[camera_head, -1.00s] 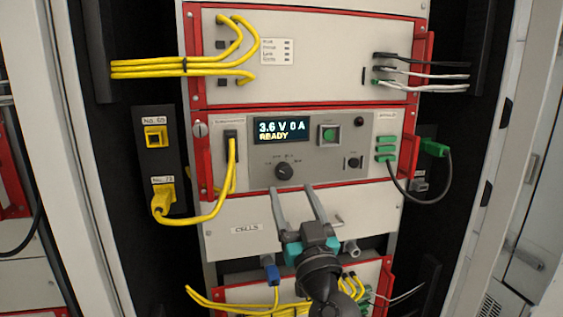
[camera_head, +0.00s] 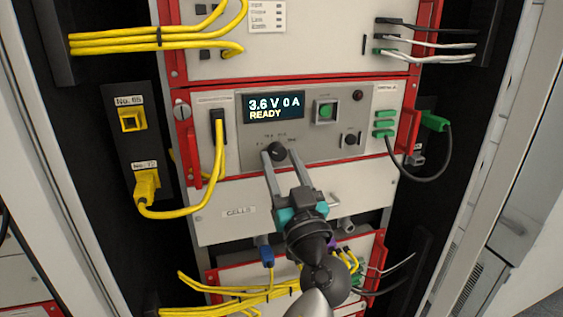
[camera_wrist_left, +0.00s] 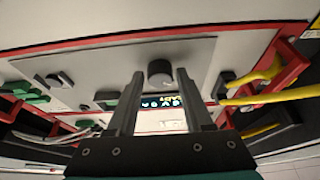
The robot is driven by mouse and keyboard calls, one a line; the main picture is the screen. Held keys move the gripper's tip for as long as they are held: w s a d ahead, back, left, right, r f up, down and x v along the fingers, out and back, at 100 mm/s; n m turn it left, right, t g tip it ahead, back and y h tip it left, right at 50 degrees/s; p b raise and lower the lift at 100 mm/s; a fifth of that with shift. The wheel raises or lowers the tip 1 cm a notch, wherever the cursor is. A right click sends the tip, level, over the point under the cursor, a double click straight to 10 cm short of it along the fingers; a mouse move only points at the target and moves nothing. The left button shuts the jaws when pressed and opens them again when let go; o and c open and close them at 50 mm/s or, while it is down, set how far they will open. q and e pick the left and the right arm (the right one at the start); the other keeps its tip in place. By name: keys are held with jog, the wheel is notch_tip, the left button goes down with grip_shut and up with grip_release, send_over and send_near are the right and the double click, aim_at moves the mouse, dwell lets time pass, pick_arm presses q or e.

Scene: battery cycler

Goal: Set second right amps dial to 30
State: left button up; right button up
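The black round amps dial (camera_head: 278,151) sits on the grey front panel (camera_head: 322,150) of the cycler, under a display (camera_head: 273,107) that reads 3.6 V 0 A READY. Its small scale marks are too blurred to read. My left gripper (camera_head: 281,153) is open at the dial, with one finger to each side of it. In the left wrist view the dial (camera_wrist_left: 160,73) shows between the fingertips (camera_wrist_left: 160,76), with a gap visible on each side. Part of the dial is hidden in the head view. My right gripper is not in view.
A green button (camera_head: 325,111) and a smaller black knob (camera_head: 350,140) are right of the dial. Yellow cables (camera_head: 219,150) plug in at the left, and a green plug (camera_head: 434,121) is at the right. Red handles flank the panel. A blank CELLS panel (camera_head: 330,195) lies below.

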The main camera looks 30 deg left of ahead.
pick_arm(q)
grip_shut()
